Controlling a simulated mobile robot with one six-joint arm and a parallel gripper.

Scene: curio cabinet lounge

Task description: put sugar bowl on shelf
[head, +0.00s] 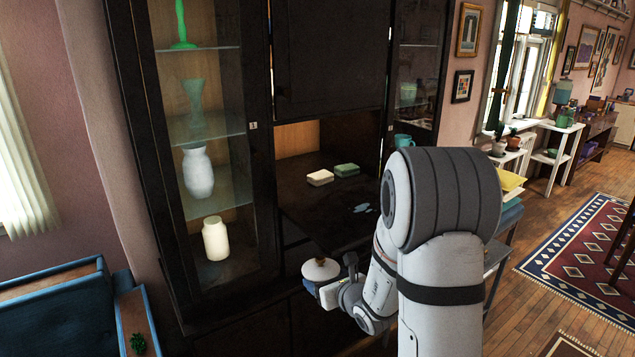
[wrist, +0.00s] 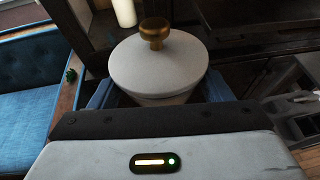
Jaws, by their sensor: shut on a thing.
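The sugar bowl (head: 320,270) is white with a round lid and a brass-coloured knob. In the wrist view the sugar bowl (wrist: 160,68) sits upright between the blue fingers of my gripper (wrist: 160,98). In the head view my gripper (head: 330,292) is shut on it, in front of the dark cabinet and below its open ledge (head: 310,215). The lower part of the bowl is hidden by the gripper. Glass shelves (head: 215,205) show behind the cabinet's left glass door.
A cream box (head: 320,178) and a green box (head: 347,169) lie in the open niche. A teal mug (head: 403,141) stands to the right. Vases and a cream jar (head: 216,239) stand behind the left glass. A blue sofa (head: 60,305) is at left. The ledge's front left is clear.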

